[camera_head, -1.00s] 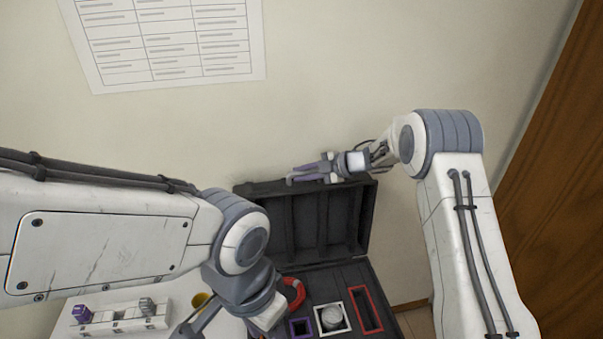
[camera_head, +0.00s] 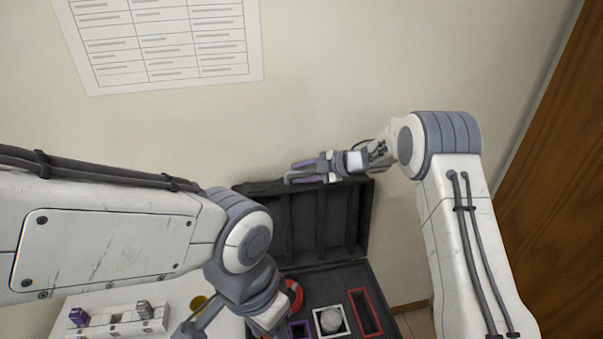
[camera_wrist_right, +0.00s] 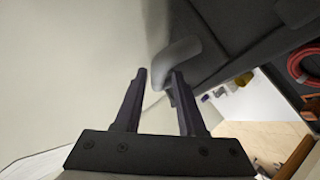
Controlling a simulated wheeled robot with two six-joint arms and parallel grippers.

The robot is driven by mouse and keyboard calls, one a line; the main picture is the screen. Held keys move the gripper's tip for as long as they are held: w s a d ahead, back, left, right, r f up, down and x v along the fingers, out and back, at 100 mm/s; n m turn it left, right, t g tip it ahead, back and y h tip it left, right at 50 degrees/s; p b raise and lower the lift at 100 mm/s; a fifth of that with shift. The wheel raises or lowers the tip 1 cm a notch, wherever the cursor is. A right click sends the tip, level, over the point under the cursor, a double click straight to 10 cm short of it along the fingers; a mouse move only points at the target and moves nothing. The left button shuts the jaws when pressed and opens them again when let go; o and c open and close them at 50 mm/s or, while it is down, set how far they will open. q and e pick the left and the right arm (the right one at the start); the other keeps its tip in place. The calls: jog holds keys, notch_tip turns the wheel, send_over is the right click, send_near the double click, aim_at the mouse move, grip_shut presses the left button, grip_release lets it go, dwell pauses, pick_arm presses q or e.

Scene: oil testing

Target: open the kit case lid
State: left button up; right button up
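The dark kit case (camera_head: 340,266) stands with its lid (camera_head: 300,222) raised, leaning back near the wall. My right gripper (camera_head: 291,172) is at the lid's top edge, its fingers pointing left. In the right wrist view the two fingers (camera_wrist_right: 158,80) are apart, with a grey handle-like piece (camera_wrist_right: 178,55) of the lid at their tips; I cannot tell whether they touch it. My left arm hangs in front of the case's left part.
The case holds a red coil (camera_head: 294,292), a red-framed slot (camera_head: 366,313), a white-framed slot with a round pale item (camera_head: 331,320) and a purple-framed slot (camera_head: 300,330). A white rack (camera_head: 115,322) and a yellow item (camera_head: 198,302) are on the white table at left.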

jog(key=shift+s+a+f, duration=0.2)
jog(key=shift+s+f, duration=0.05)
jog(key=shift+s+d+r, duration=0.1)
jog(key=shift+d, duration=0.15)
jog(key=b+v, duration=0.3)
jog(key=v, duration=0.7)
jog(key=shift+w+r+b, duration=0.2)
jog(key=shift+b, duration=0.15)
